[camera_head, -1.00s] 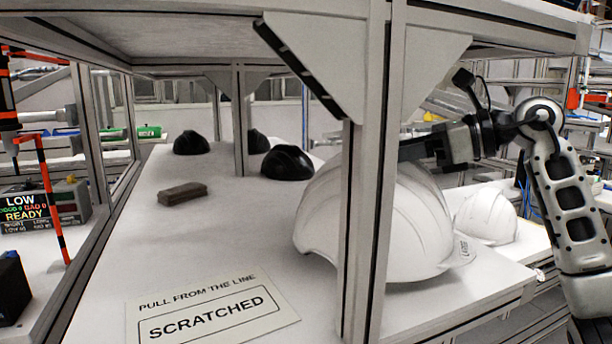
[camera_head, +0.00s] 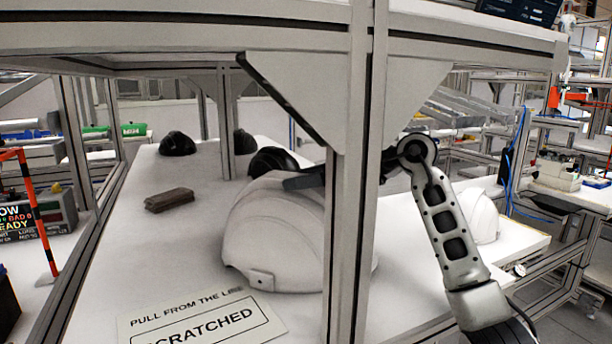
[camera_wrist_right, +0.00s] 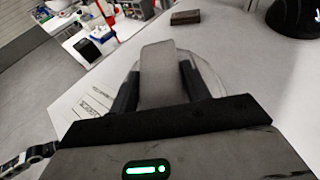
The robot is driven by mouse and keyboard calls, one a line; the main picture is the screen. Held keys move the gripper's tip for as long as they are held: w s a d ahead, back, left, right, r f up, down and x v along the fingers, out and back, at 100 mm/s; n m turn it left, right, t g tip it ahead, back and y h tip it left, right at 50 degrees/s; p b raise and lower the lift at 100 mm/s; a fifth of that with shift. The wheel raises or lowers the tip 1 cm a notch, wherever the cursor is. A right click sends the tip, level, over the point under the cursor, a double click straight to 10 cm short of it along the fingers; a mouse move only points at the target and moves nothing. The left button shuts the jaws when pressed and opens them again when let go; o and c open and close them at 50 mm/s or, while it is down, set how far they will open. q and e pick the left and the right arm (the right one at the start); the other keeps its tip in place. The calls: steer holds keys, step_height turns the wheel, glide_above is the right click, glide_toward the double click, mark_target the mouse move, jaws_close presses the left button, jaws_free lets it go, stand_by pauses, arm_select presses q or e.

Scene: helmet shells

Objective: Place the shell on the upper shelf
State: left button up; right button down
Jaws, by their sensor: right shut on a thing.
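The white helmet shell (camera_head: 272,235) is over the white shelf surface (camera_head: 115,245), just behind the sign reading SCRATCHED (camera_head: 200,322). The post hides part of its right side. I cannot tell whether it rests on the surface. My right gripper (camera_head: 305,182) is at the top of the shell, partly behind the post. In the right wrist view its two fingers (camera_wrist_right: 158,92) are closed on either side of the shell's raised ridge (camera_wrist_right: 158,68). A higher deck (camera_head: 200,36) spans the top of the head view. My left gripper is not in view.
Several black shells (camera_head: 177,143) and a brown block (camera_head: 169,199) stand farther back on the surface. An upright post (camera_head: 350,220) stands in front of the held shell. Another white shell (camera_head: 484,216) is at the right. Bare surface lies left of the held shell.

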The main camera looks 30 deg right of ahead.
steer(key=shift+r, duration=0.1)
steer(key=c, duration=0.7)
jaws_free()
steer(key=b+v, duration=0.2)
steer(key=v, duration=1)
steer(key=shift+b, duration=0.35)
